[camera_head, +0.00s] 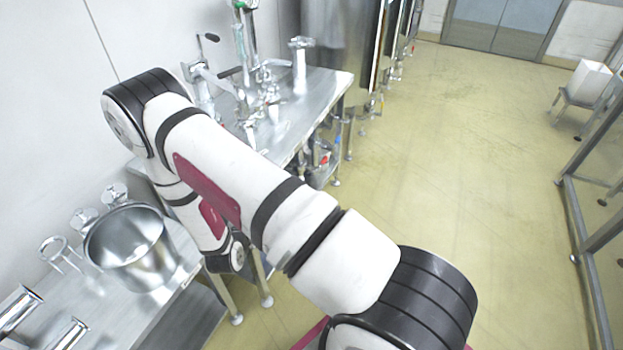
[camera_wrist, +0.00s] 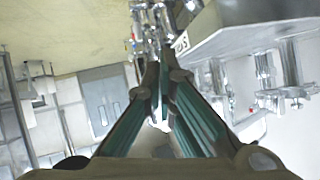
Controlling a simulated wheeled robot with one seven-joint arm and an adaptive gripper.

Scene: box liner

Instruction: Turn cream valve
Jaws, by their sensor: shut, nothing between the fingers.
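I cannot pick out a cream-coloured valve for certain. In the wrist view, a cluster of shiny metal pipe fittings (camera_wrist: 152,20) with small coloured bits shows just past my fingertips. My gripper (camera_wrist: 160,72) points toward it, with its two dark green-sided fingers meeting at the tips and nothing between them. I cannot tell whether the tips touch the fittings. In the head view, metal taps and fittings (camera_head: 265,88) stand on the far steel table (camera_head: 318,92), and small red and blue parts (camera_head: 325,157) show below its edge. My gripper is hidden behind my arm there.
A steel pot (camera_head: 130,245) stands on the near steel table (camera_head: 152,312) at the left, with metal fittings around it. Large steel tanks (camera_head: 340,45) stand beyond the far table. The yellow floor (camera_head: 455,140) is clear to the right, up to a metal frame (camera_head: 585,245).

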